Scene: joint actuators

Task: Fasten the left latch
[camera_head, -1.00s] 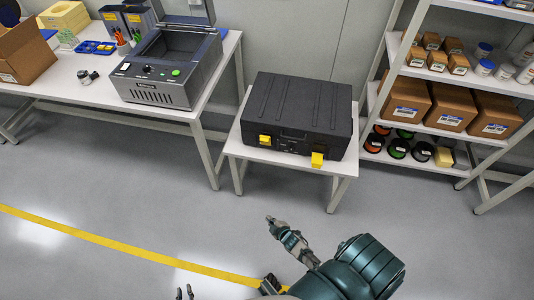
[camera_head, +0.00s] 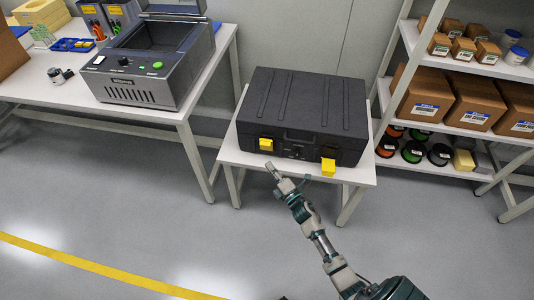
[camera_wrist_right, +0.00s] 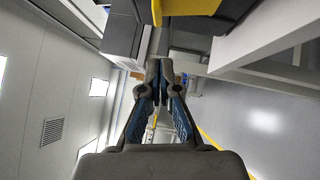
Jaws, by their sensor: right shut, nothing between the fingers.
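A black case (camera_head: 305,105) lies shut on a small white table (camera_head: 225,155). Its left latch (camera_head: 266,144) is a yellow tab on the front face. The yellow right latch (camera_head: 328,168) sits lower and sticks out from the front. My right gripper (camera_head: 272,167) is shut and empty at the table's front edge, just below the left latch and apart from it in the head view. In the right wrist view, my shut fingers (camera_wrist_right: 161,88) point towards a yellow latch part (camera_wrist_right: 190,7) at the top edge. My left gripper is out of view.
A workbench (camera_head: 60,98) with a grey machine (camera_head: 140,88) stands to the left. A shelf with brown boxes (camera_head: 422,98) and spools stands close on the right. The floor in front of the small table is clear.

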